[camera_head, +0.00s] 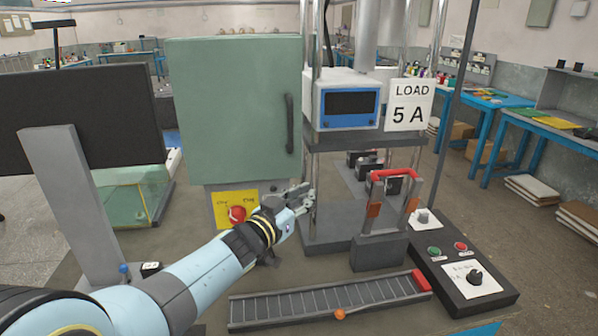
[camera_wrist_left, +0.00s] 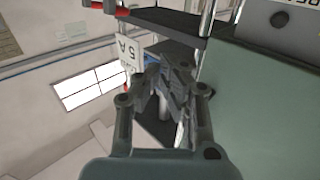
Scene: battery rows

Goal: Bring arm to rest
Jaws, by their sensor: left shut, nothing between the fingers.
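My left arm comes in from the lower left in the head view. Its gripper (camera_head: 303,196) is shut and empty, in front of the gap between the green cabinet (camera_head: 232,110) and the metal stand (camera_head: 340,240). The gripper points right and slightly up, beside the yellow panel (camera_head: 222,209) with the red knob (camera_head: 237,214). In the left wrist view the fingers (camera_wrist_left: 170,70) are close together with nothing between them. The white sign (camera_wrist_left: 131,52) and a green surface (camera_wrist_left: 265,100) show around them. My right gripper is in neither view.
A blue-framed meter (camera_head: 348,103) and a "LOAD 5 A" sign (camera_head: 408,104) are on the stand. A red-handled switch (camera_head: 393,175) and a control box (camera_head: 462,275) stand to the right. A ribbed strip (camera_head: 320,302) lies in front. A dark screen (camera_head: 80,118) is at left.

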